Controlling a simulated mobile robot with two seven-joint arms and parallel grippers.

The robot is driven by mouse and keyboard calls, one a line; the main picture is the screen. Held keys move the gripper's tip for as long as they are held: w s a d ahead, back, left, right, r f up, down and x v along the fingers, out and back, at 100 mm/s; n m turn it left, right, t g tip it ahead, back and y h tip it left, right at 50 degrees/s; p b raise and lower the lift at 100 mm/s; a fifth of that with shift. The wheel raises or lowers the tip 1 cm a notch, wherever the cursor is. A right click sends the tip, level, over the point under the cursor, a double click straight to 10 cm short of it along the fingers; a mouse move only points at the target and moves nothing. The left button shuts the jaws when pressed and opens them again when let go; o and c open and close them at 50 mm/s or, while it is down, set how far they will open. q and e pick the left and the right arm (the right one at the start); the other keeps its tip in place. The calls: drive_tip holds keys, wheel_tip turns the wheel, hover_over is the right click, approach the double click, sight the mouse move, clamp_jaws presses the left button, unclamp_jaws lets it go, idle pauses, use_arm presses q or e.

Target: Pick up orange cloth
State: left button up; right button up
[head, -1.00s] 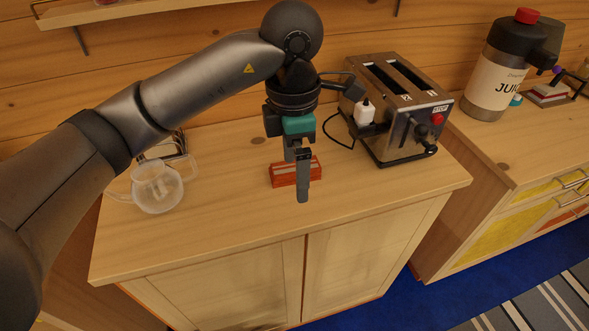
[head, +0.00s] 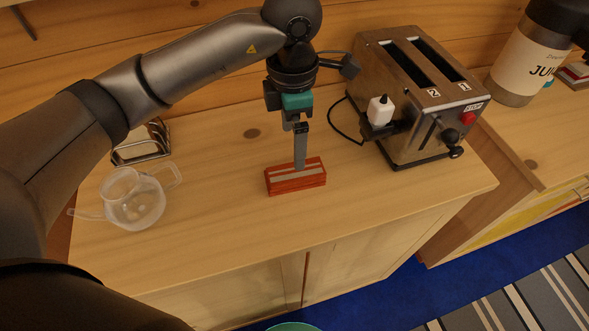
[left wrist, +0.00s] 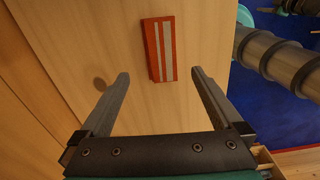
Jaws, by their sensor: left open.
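The orange cloth (head: 284,186) is a small folded orange-red block with pale stripes, lying on the wooden counter. In the left wrist view the cloth (left wrist: 158,62) lies ahead of the fingertips, roughly centred between them and apart from both. My left gripper (head: 300,166) points down above the cloth; in the head view a finger overlaps its back edge. In the left wrist view my left gripper (left wrist: 160,73) is open with nothing between its fingers. My right gripper is not in view.
A steel toaster (head: 415,105) with a white plug-like item (head: 380,111) stands right of my gripper. A clear glass pot (head: 135,203) and a wire rack (head: 140,150) stand at left. A juice container (head: 520,65) is at far right. The counter (head: 220,215) around the cloth is clear.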

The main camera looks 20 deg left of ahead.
use_arm(q)
hover_over(294, 170)
wheel_tip(294, 170, down, 4)
drive_tip(key=shift+a+f, duration=0.1)
drive_tip(key=shift+f, duration=2.9)
drive_tip(key=c, duration=1.2)
drive_tip(key=shift+c, duration=0.2)
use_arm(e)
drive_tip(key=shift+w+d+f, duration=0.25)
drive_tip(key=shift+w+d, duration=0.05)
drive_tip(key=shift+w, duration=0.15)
use_arm(q)
drive_tip(key=shift+w+r, duration=0.1)
drive_tip(key=shift+r, duration=0.05)
wheel_tip(294, 170, up, 20)
drive_tip(key=p, duration=0.1)
drive_tip(key=shift+p, duration=0.4)
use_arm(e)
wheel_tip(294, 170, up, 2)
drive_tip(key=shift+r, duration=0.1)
